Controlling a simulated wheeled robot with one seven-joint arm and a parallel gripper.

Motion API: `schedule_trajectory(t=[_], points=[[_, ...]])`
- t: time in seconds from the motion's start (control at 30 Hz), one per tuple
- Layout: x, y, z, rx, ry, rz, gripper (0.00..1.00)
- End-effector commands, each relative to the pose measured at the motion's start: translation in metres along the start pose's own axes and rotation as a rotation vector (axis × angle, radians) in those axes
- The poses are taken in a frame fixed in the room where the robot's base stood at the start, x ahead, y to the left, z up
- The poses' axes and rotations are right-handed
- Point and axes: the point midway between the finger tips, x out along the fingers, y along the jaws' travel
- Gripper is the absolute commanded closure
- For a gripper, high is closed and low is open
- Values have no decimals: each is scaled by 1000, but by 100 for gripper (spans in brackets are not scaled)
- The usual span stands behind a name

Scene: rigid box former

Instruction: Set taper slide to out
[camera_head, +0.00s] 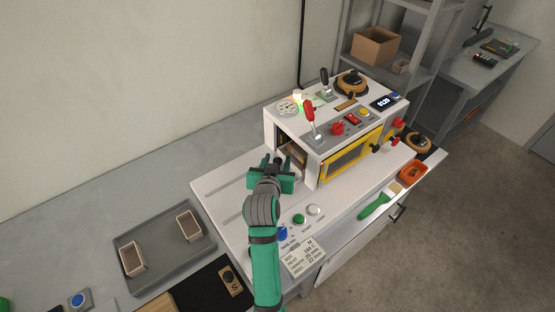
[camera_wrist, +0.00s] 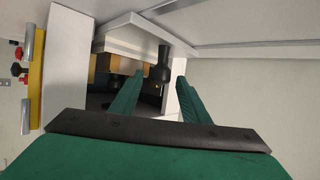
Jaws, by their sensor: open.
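The box former (camera_head: 290,128) is a white machine with an open bay on its left side. My gripper (camera_head: 272,172) is at the mouth of this bay, with its green fingers pointing in. In the wrist view my gripper (camera_wrist: 158,90) is open, one finger on each side of a dark round knob (camera_wrist: 160,70). The knob appears between or just beyond the fingertips; I cannot tell whether they touch it. No label shows that this knob is the taper slide. Wooden-coloured blocks (camera_wrist: 120,64) sit deeper inside the bay, partly hidden by the left finger.
A red-handled lever (camera_head: 309,112) and a black-handled lever (camera_head: 324,77) rise from the machine top. A yellow-framed window (camera_head: 348,158) is on its front. A grey tray (camera_head: 160,262) with two small boxes, a green brush (camera_head: 376,205) and an orange bin (camera_head: 413,173) lie around.

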Motion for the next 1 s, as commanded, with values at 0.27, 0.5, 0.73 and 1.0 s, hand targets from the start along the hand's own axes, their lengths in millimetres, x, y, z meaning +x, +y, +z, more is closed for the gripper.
schedule_trajectory(t=[0.27,0.5,0.73,1.0], points=[[12,1,0,1,-1,1,58],[11,1,0,1,-1,1,72],[11,1,0,1,-1,1,100],[5,7,3,9,-1,19,100]])
